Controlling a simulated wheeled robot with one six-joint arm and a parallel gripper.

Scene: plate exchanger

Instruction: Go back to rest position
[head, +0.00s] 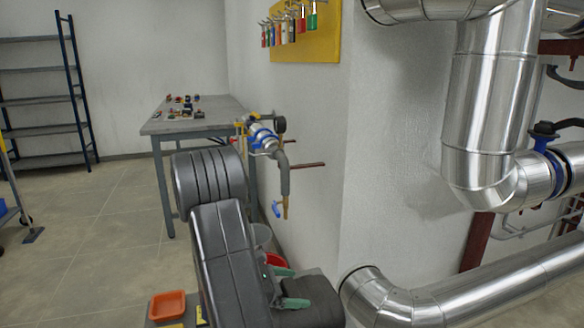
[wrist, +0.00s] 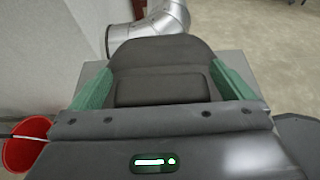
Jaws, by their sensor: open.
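My gripper (head: 284,287) shows low in the head view, at the end of my dark arm, which is folded close to my body. Its two green fingers stand apart with nothing held between them. The wrist view also shows my gripper (wrist: 163,85), with one green finger on each side of a dark padded part of my own body. Whether the fingers touch that part I cannot tell.
A red bucket (head: 277,260) stands by the wall; a red bucket also shows in the wrist view (wrist: 22,150). Silver pipes (head: 490,110) fill the right side. A workbench (head: 205,122) and shelves (head: 40,70) stand behind. An orange tray (head: 167,305) is near.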

